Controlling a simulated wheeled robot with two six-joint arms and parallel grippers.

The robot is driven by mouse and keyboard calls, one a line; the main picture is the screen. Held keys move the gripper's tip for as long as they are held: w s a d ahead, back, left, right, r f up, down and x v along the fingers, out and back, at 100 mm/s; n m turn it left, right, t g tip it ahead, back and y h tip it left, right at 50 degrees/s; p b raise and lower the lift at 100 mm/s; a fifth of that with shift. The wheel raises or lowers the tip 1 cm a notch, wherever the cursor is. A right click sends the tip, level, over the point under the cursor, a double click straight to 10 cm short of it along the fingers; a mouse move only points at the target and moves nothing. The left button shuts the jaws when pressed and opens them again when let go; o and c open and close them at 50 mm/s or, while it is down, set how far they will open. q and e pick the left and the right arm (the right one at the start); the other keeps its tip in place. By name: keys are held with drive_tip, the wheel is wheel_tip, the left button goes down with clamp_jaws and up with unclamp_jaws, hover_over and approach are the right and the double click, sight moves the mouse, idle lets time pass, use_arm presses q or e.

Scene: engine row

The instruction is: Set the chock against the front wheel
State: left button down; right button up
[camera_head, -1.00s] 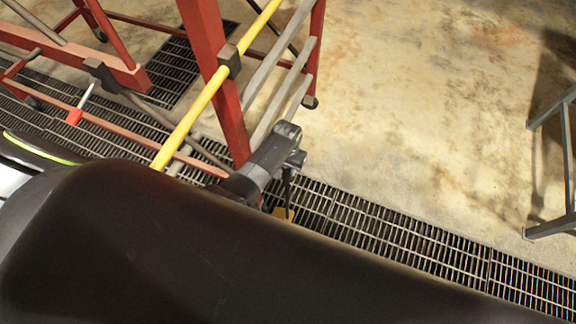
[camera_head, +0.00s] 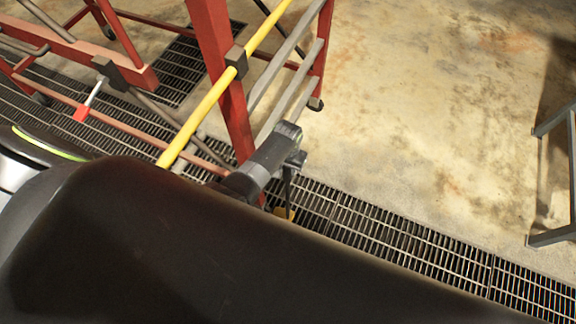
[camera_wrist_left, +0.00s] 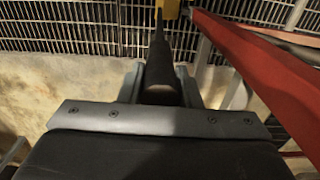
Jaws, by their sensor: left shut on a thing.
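My left gripper (camera_head: 291,162) is shut on a dark upright handle, which also shows between the fingers in the left wrist view (camera_wrist_left: 161,80). A yellow piece (camera_head: 284,213), apparently the chock, shows at the handle's lower end, partly hidden behind my dark arm. It shows at the top edge of the left wrist view (camera_wrist_left: 170,8), over the grating. I cannot tell whether it touches the floor. A small dark caster wheel (camera_head: 316,104) stands under the red frame, beyond the gripper. Which wheel is the front one is not clear. My right gripper is out of view.
The red frame (camera_head: 222,75) with a yellow bar (camera_head: 205,105) stands close to the left of my gripper. Floor grating (camera_head: 400,242) runs under it. A grey stand (camera_head: 571,165) is at the right edge. Concrete floor (camera_head: 420,110) between is clear.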

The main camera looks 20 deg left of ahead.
use_arm(q)
drive_tip(key=shift+w+r, duration=0.1)
drive_tip(key=shift+w, duration=0.1)
drive_tip(key=c, duration=1.3)
unclamp_jaws()
drive_tip(key=shift+c, duration=0.2)
drive_tip(key=o, duration=0.4)
drive_tip(key=shift+s, duration=0.2)
drive_tip(key=shift+s+f, duration=0.2)
drive_tip(key=shift+f, duration=0.1)
drive_tip(key=shift+w+r, duration=0.1)
drive_tip(key=shift+r, duration=0.55)
wheel_tip(320, 180, up, 17)
drive_tip(key=shift+f+p, duration=0.2)
drive_tip(key=shift+p, duration=0.85)
